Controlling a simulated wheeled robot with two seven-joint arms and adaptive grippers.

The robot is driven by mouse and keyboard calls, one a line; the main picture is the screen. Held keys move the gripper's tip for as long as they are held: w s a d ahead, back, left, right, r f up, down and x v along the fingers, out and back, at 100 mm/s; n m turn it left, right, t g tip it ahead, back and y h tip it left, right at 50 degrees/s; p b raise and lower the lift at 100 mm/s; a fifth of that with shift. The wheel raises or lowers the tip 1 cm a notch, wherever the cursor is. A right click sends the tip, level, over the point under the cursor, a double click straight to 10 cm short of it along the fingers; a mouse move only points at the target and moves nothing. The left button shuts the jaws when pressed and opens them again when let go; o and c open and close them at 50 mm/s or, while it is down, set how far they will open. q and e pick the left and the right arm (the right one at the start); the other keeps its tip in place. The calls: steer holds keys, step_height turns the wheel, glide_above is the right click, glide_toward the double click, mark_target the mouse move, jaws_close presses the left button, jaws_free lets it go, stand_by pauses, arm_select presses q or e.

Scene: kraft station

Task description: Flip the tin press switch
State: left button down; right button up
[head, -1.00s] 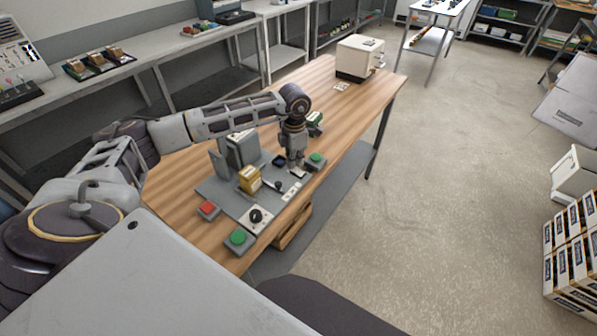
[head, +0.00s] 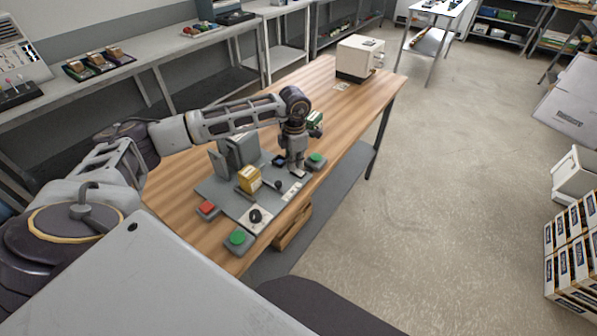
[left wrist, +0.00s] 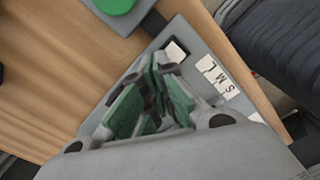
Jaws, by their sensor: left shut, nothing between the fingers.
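The tin press station has a grey base plate (head: 232,203) on the wooden table, with a grey upright press (head: 240,150) and a yellow tin (head: 249,179). My left gripper (head: 297,171) points down over the plate's right end, shut and empty. In the left wrist view its green-padded fingers (left wrist: 160,72) are together beside a small white-and-dark part (left wrist: 175,50), which looks like a switch. I cannot tell whether they touch it. White lettered labels (left wrist: 215,76) lie beside it on the plate. My right gripper is not in view.
Green buttons stand at the near end (head: 238,237) and beside my left gripper (head: 316,158). A red button (head: 207,208), a black dial (head: 255,216) and a black-knobbed lever (head: 278,184) are close by.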

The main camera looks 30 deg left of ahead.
arm_select(q)
steer(key=shift+f+b, duration=0.5)
steer(key=shift+f, duration=0.2)
stand_by(0.7)
steer(key=shift+r, duration=0.15)
steer(key=shift+r+p, duration=0.35)
steer(key=shift+r, duration=0.05)
steer(key=shift+r+p, duration=1.5)
steer(key=shift+r, duration=1.55)
steer(key=shift+f, duration=0.1)
